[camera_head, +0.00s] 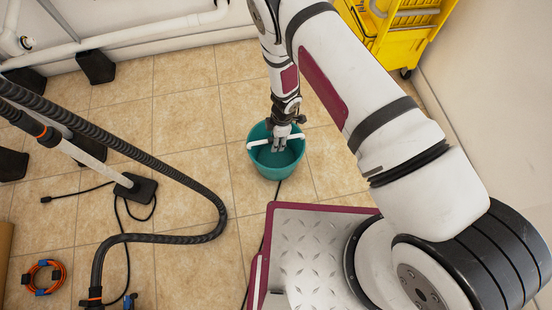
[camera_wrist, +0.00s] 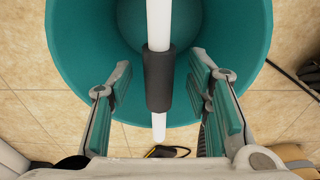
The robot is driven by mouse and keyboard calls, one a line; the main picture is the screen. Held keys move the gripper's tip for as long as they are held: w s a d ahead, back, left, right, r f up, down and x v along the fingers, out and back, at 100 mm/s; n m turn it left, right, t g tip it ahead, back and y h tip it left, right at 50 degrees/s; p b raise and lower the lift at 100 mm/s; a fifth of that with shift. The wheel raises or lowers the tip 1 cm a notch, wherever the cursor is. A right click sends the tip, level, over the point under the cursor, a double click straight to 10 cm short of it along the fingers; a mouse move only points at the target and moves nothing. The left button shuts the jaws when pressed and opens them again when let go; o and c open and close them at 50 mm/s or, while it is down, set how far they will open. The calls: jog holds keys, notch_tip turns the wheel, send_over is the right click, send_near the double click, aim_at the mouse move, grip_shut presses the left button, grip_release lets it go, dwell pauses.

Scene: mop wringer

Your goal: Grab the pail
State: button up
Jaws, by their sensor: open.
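The pail (camera_head: 258,165) is a teal bucket standing on the tiled floor in the middle of the head view. Its white handle (camera_head: 262,144) lies across the top. My gripper (camera_head: 279,145) is over the pail at the handle. In the wrist view the pail (camera_wrist: 80,50) fills the upper middle, and the white handle (camera_wrist: 158,20) runs up the picture with a dark grip sleeve (camera_wrist: 159,80) on it. My gripper's teal-padded fingers (camera_wrist: 163,85) are open, one on each side of the sleeve, with a gap on both sides.
A yellow mop wringer cart (camera_head: 400,35) stands at the back right by the wall. A black ribbed hose (camera_head: 150,165) and a cable (camera_head: 75,196) lie to the left. An orange coiled cord (camera_head: 45,277) is at lower left. Tiled floor is bare around the pail's left side.

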jog(key=shift+f, duration=0.15)
grip_shut()
dwell(0.4)
